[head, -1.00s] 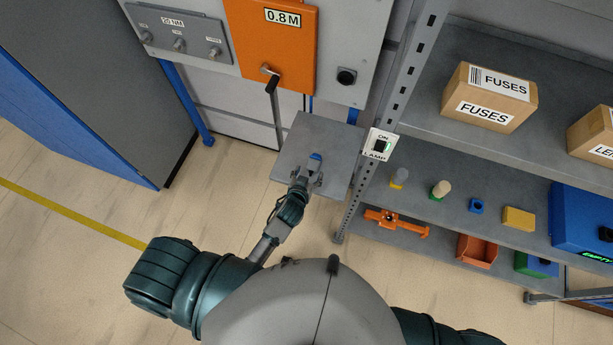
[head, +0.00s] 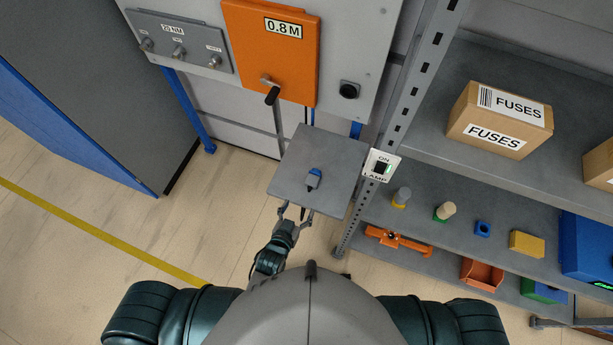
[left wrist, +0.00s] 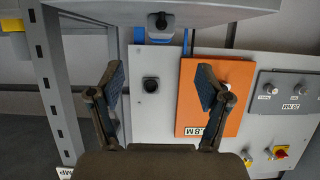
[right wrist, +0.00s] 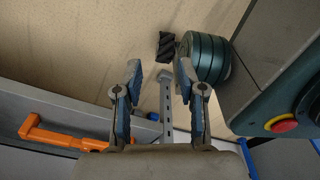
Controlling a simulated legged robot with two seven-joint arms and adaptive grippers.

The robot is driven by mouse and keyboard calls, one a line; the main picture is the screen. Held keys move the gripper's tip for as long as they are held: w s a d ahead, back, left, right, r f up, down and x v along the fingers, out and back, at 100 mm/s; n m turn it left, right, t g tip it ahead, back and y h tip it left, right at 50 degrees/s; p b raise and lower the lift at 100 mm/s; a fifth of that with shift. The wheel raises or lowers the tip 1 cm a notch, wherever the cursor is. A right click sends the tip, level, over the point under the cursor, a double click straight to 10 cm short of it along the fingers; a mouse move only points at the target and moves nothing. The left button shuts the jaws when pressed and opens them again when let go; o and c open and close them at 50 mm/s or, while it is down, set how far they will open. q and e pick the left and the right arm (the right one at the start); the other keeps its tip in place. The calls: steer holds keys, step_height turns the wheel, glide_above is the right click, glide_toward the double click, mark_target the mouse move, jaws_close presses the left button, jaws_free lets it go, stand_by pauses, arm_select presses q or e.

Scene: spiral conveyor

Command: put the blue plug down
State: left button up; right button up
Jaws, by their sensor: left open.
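The blue plug (head: 314,179), blue at its far end and dark grey at its near end, rests on the small grey shelf (head: 325,150) below the panel, near the shelf's front edge. My left gripper (head: 296,212) is open and empty just off that edge, apart from the plug. The left wrist view is upside down and shows the left gripper's fingers (left wrist: 162,80) spread. A dark piece at the shelf edge there may be the plug's near end. In the right wrist view, my right gripper (right wrist: 160,70) has its fingers apart with nothing between them.
A rack post with a lamp switch (head: 381,166) stands right of the small shelf. The rack holds a fuses carton (head: 499,120) and an orange tool (head: 397,240).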

mark_target(312, 181)
arm_select(q)
steer(key=x, duration=0.5)
steer(key=b+x, duration=0.1)
steer(key=x, duration=0.4)
steer(key=shift+w+a+f, duration=0.1)
steer(key=shift+w+a, duration=0.1)
steer(key=x, duration=0.5)
steer(key=shift+d+r+b, duration=0.25)
steer(key=shift+r+b, duration=0.05)
steer(key=shift+b, duration=0.05)
steer(key=shift+w+f, duration=0.15)
steer(key=shift+w, duration=0.15)
steer(key=shift+s, duration=0.1)
steer(key=shift+c, duration=0.7)
steer(key=c, duration=1.2)
steer(key=shift+c, duration=0.2)
arm_select(e)
steer(key=w, duration=0.3)
steer(key=w+a+r, duration=0.1)
steer(key=shift+w+a+r, duration=0.1)
steer(key=shift+w, duration=0.05)
arm_select(q)
steer(key=shift+r, duration=0.2)
